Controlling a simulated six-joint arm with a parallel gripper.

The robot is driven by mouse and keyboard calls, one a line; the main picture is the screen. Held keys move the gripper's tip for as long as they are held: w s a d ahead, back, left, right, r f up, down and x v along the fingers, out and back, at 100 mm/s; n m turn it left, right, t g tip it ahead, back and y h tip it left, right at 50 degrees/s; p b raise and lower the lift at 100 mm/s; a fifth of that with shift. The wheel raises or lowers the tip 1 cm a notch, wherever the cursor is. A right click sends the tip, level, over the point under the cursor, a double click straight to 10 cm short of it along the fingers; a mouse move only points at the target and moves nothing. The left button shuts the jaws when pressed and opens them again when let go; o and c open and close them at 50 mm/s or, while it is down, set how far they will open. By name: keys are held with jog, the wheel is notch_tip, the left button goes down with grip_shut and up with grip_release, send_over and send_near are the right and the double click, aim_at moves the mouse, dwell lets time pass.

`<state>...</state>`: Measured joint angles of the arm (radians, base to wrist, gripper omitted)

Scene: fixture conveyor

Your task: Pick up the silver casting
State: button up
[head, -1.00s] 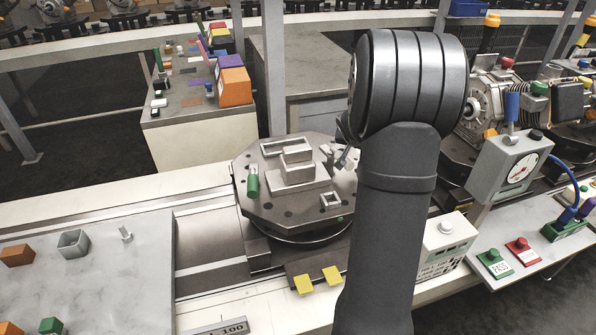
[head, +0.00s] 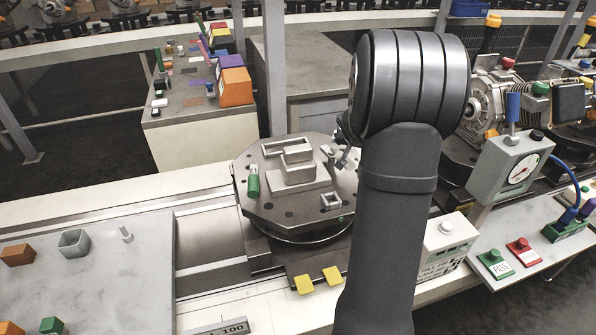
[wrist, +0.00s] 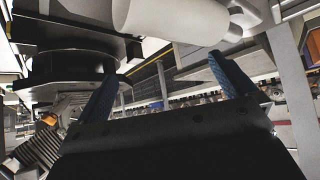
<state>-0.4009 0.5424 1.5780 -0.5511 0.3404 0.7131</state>
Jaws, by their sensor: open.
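The silver casting, seemingly the stepped pale-metal block (head: 297,168), sits on the dark octagonal fixture plate (head: 262,216) in the head view. My arm stands to its right and hides most of my gripper in that view. In the wrist view my gripper (wrist: 162,66) shows two blue fingers spread apart with nothing between them. I cannot make out the casting in the wrist view.
A gauge box (head: 508,165) stands right of my arm. A grey table (head: 110,270) with several blocks lies at front left. A pale cylinder (wrist: 170,18) crosses the top of the wrist view.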

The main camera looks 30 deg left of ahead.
jog(key=s+a+r+n+g, duration=0.2)
jog(key=s+a+r+n, duration=0.1)
jog(key=s+r, duration=0.5)
jog(key=n+g+y, duration=0.2)
jog(key=n+g, duration=0.1)
jog(key=n, duration=0.1)
send_near(301, 149)
jog(key=x, duration=0.7)
jog(key=shift+a+x, duration=0.15)
jog(key=shift+x, duration=1.5)
jog(key=shift+a+x, duration=0.1)
jog(key=shift+x, duration=1.5)
jog(key=shift+s, duration=0.2)
jog(key=c, duration=2)
jog(key=shift+o, duration=0.2)
jog(key=shift+a+r, duration=0.1)
jog(key=shift+r, duration=0.05)
